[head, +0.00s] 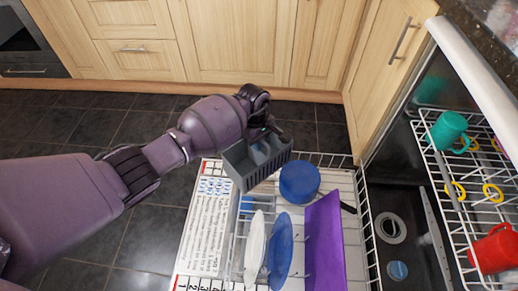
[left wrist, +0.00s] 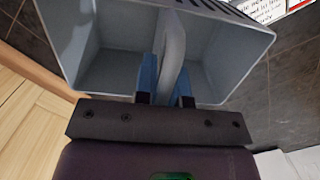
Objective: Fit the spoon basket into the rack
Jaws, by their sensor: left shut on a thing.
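The spoon basket (head: 256,161) is a grey open box with compartments. My left gripper (head: 268,133) is shut on it and holds it above the back left part of the lower rack (head: 235,222). In the left wrist view the two blue fingertips (left wrist: 166,85) close on the grey divider in the middle of the basket (left wrist: 100,60), with an open compartment on each side. The basket looks slightly tilted in the head view. How far it is above the rack is hard to tell. My right gripper is not in view.
The rack holds a blue bowl or cup (head: 299,182), a white plate (head: 254,248), a blue plate (head: 280,252) and a purple board (head: 324,240). The upper rack (head: 452,190) at right holds a teal mug (head: 447,130) and a red mug (head: 494,249). Wooden cabinets (head: 230,40) stand behind.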

